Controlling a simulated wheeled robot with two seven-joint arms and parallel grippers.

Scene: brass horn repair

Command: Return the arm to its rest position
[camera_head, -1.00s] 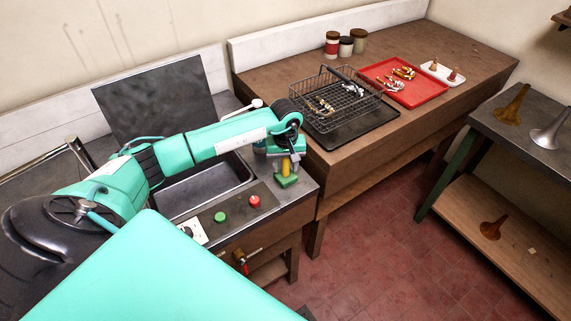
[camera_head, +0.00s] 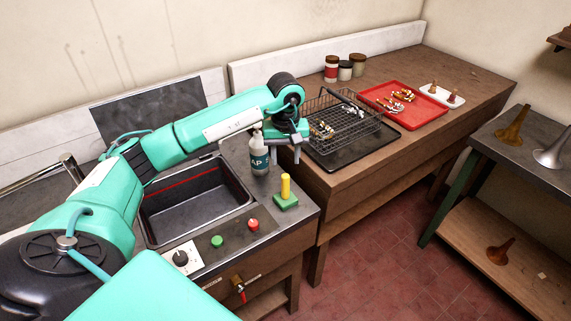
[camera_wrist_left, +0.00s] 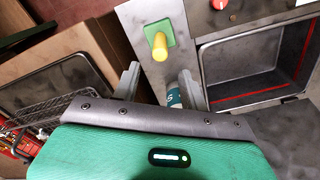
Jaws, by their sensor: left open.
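My left gripper (camera_head: 288,153) is open and empty. It hangs over the strip of counter between the sink and the wooden bench, behind the yellow-handled green block (camera_head: 286,199). The arm comes in from the left, bent above the sink. In the left wrist view, the gripper's two fingers (camera_wrist_left: 160,88) are spread with nothing gripped between them. The yellow handle (camera_wrist_left: 159,47) stands upright on its green base beyond the fingertips, apart from them. A labelled bottle (camera_head: 259,158) stands on the counter close to the gripper; it is partly hidden in the wrist view. My right gripper is not in view.
The sink basin (camera_head: 197,203) lies below the arm, with a green button (camera_head: 217,241), a red button (camera_head: 253,225) and a knob in front. A wire basket (camera_head: 340,118), a red tray (camera_head: 404,104) and jars stand on the bench. Red floor is clear at right.

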